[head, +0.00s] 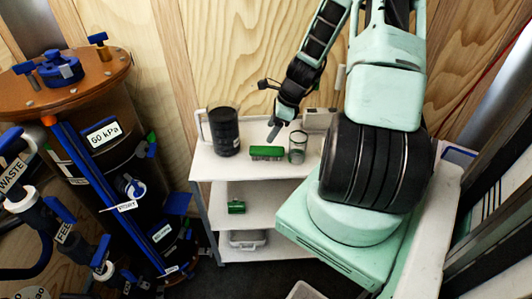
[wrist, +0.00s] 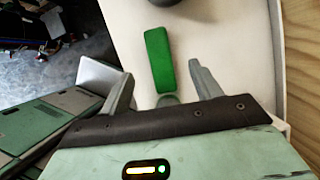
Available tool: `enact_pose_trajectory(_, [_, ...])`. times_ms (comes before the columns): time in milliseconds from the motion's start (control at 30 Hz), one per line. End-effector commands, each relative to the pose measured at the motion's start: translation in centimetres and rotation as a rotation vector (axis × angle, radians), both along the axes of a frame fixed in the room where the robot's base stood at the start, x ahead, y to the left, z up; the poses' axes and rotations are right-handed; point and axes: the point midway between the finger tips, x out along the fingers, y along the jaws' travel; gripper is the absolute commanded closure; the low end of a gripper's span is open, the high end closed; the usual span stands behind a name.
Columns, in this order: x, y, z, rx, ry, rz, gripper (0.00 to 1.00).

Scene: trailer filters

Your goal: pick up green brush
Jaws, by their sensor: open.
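The green brush (head: 267,152) lies on the top shelf of a white cart (head: 262,193), near its front edge. In the wrist view the green brush (wrist: 159,58) shows its plain green back, lying lengthwise ahead of my gripper. My gripper (head: 275,130) is above the cart top, pointing down, a little above and behind the brush. In the wrist view my gripper (wrist: 160,74) is open and empty, with the near part of the brush appearing between the two fingers. I cannot tell the exact height gap.
A clear glass (head: 297,147) stands just right of the brush. A green item (head: 236,207) is on the middle shelf. A large brown-topped filter tank (head: 75,75) with blue valves fills the left side.

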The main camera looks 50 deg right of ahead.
Motion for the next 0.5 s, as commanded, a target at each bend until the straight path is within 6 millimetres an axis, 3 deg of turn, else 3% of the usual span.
enact_pose_trajectory(233, [1.2, 0.9, -3.5, 0.003, 0.001, 0.002, 0.36])
enact_pose_trajectory(500, [1.6, 1.2, -4.9, 0.000, 0.000, 0.003, 0.36])
